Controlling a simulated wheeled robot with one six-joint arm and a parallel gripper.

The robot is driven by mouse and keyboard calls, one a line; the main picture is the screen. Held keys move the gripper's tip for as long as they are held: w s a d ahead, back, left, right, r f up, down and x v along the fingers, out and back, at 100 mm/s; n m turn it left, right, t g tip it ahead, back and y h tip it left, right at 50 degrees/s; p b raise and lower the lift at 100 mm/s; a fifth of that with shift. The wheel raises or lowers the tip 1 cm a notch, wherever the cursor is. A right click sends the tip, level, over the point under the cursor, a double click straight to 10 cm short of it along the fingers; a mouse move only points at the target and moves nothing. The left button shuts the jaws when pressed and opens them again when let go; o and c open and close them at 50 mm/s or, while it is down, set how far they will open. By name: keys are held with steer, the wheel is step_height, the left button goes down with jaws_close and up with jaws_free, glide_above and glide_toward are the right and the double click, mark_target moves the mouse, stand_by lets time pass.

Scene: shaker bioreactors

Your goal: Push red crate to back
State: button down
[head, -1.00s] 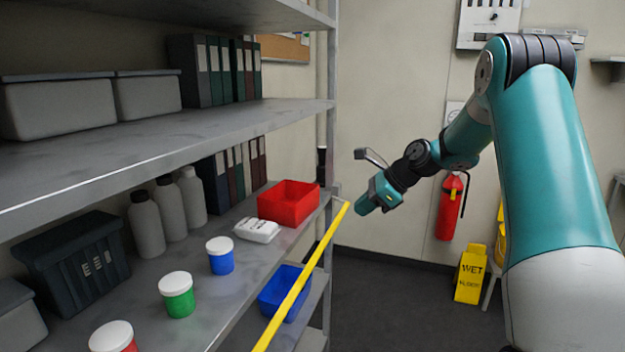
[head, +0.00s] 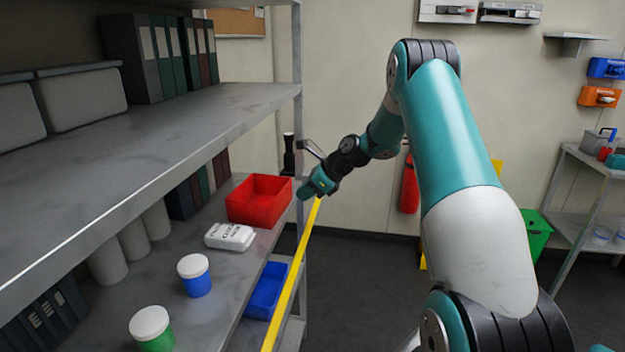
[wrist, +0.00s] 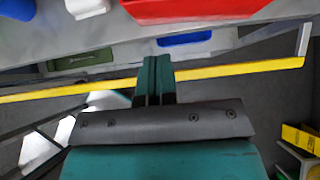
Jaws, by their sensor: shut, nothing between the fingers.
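The red crate (head: 260,200) is an open box on the middle shelf board (head: 215,270), near its right end and front edge. It also shows cut off at the top of the wrist view (wrist: 190,8). My gripper (head: 304,193) is shut and empty, just right of the crate and outside the shelf in the head view. In the wrist view the shut fingers (wrist: 155,65) point toward the shelf, below the crate, with a gap between. Whether the fingertips are level with the crate cannot be told.
A yellow strip (head: 295,270) runs along the shelf's front. A blue bin (head: 266,290) sits below. A shelf upright (head: 297,120) stands close to my gripper.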

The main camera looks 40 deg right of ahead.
mark_target(276, 203)
steer(key=shift+w+a+f+p, duration=0.35)
steer(key=shift+w+a, duration=0.25)
steer(key=shift+w, duration=0.15)
steer(key=shift+w+a+f+p, duration=0.35)
steer(key=shift+w+a, duration=0.3)
steer(key=shift+w, duration=0.15)
steer(key=shift+w+a+f+p, duration=0.25)
steer(key=shift+w+a+p, duration=0.1)
steer(key=shift+w+a, duration=0.35)
steer(key=shift+d, duration=0.1)
